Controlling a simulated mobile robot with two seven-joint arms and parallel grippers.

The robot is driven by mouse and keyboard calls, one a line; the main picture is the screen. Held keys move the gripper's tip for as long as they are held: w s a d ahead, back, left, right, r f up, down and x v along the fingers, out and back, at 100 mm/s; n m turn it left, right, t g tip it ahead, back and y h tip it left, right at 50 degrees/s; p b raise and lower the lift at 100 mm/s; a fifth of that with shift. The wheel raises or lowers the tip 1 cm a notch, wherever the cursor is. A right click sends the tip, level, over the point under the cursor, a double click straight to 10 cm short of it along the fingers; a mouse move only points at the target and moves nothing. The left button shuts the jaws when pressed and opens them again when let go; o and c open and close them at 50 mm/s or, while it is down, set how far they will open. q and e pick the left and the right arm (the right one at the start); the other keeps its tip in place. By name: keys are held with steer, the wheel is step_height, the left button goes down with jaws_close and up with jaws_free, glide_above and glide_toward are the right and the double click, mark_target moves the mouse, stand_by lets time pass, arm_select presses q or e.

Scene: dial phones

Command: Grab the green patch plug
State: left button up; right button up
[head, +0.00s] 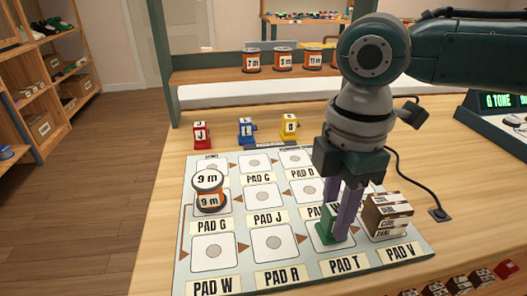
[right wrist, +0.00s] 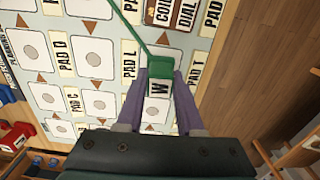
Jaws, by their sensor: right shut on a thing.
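The green patch plug (head: 327,224) is at the pad square above the PAD T label, partly hidden by my fingers in the head view. In the right wrist view the plug (right wrist: 160,66) has a white label with W, and a green strand runs from it toward the upper left. My right gripper (head: 338,228) points down and is shut on the plug, one purple finger on each side; it also shows in the right wrist view (right wrist: 161,84). I cannot tell whether the plug touches the board. My left gripper is not in view.
The pad board (head: 228,277) lies on the wooden table. A 9 m spool (head: 209,192) stands on it at left, and brown labelled blocks (head: 388,216) sit close right of my gripper. Red (head: 202,135), blue (head: 247,131) and yellow (head: 289,127) plugs stand behind.

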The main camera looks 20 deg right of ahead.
jaws_close()
steer(key=shift+r, duration=0.1)
